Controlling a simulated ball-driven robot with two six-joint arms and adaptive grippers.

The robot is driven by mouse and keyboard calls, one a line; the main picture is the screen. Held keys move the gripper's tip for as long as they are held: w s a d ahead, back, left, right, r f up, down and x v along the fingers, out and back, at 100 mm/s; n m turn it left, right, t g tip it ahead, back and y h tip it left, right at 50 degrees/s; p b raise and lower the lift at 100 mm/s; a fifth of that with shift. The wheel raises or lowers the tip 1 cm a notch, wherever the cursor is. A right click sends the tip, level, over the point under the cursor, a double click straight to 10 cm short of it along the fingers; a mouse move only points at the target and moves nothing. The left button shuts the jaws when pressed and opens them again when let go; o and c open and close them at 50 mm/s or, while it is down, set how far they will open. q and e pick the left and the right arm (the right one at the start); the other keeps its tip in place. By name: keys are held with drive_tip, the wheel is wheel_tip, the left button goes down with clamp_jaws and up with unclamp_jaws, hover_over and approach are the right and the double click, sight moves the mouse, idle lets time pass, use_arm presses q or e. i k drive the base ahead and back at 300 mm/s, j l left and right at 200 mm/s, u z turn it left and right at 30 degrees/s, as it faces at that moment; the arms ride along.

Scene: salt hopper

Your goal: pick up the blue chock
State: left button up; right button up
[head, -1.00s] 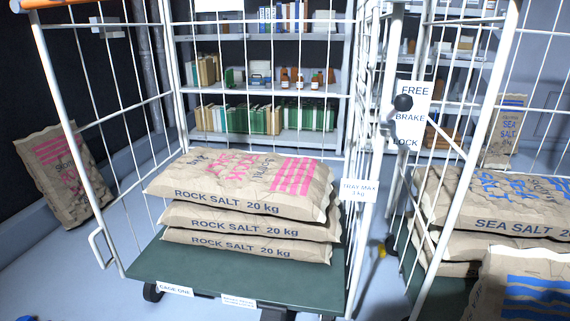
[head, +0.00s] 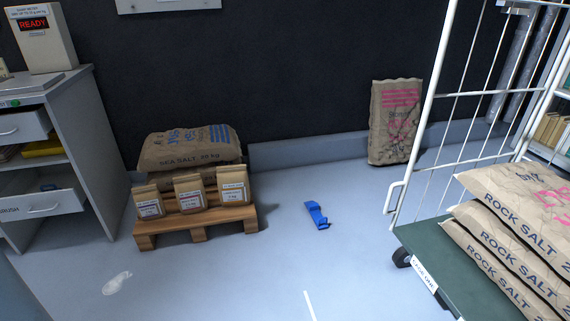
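The blue chock (head: 317,215) lies on the pale blue floor in the head view, a little right of the middle. It sits apart from other things, between the wooden pallet on the left and the wheeled cage on the right. Neither of my grippers is in view.
A wooden pallet (head: 196,224) holds a sea salt sack (head: 190,149) and small paper bags. A cage trolley (head: 449,262) with stacked rock salt sacks (head: 515,220) stands right. A drawer cabinet (head: 84,150) stands left. A sack (head: 395,122) leans on the wall. A whitish patch (head: 117,283) marks the floor.

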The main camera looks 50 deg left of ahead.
sight(312, 208)
drive_tip(key=u, duration=1.25)
drive_tip(key=z, duration=1.45)
drive_tip(key=u, duration=1.45)
drive_tip(key=i+u, duration=0.15)
drive_tip(key=i, duration=2.2)
